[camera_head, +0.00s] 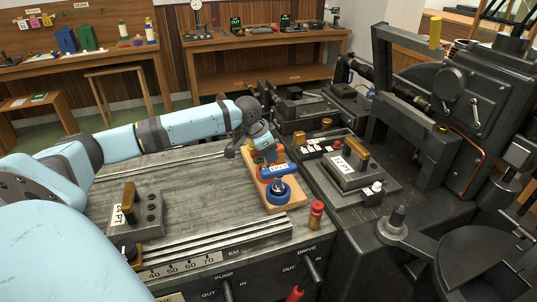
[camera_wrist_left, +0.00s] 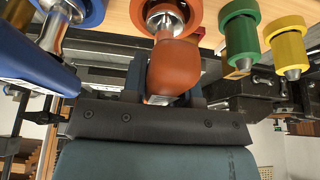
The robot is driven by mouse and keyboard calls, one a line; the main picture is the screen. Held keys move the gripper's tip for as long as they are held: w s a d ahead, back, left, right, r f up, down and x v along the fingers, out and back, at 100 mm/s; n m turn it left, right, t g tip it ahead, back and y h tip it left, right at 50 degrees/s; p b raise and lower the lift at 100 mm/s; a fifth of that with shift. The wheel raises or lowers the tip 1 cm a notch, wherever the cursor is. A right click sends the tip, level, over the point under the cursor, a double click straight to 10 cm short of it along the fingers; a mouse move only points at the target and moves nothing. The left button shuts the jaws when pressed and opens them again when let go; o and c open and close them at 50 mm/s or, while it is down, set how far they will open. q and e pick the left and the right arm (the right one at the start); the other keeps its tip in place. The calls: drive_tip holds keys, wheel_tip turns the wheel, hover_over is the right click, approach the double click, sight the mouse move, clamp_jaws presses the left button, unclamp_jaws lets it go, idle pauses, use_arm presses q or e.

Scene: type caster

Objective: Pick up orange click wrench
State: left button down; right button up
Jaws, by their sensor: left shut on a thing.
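The orange click wrench (camera_wrist_left: 174,68) has a rounded orange handle, and its metal end meets an orange ring in the left wrist view. My left gripper (camera_wrist_left: 165,98) is shut on its handle. In the head view my left gripper (camera_head: 262,145) is over the far end of a wooden rack (camera_head: 292,201), and only a little orange (camera_head: 275,152) shows there. A blue wrench (camera_head: 277,170) with a white label is beside it, near a blue ring (camera_head: 278,192); it also shows in the left wrist view (camera_wrist_left: 30,58). My right gripper is not in view.
A red-capped cylinder (camera_head: 316,214) is near the rack. Dark machine blocks (camera_head: 345,165) crowd the right. The grey bed (camera_head: 205,190) left of the rack is mostly clear.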

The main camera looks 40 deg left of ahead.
use_arm(q)
wheel_tip(320, 180, up, 20)
drive_tip(key=p, duration=0.1)
idle(0.4)
idle(1.6)
drive_tip(key=c, duration=1.5)
unclamp_jaws()
clamp_jaws()
drive_tip(key=shift+w, duration=0.1)
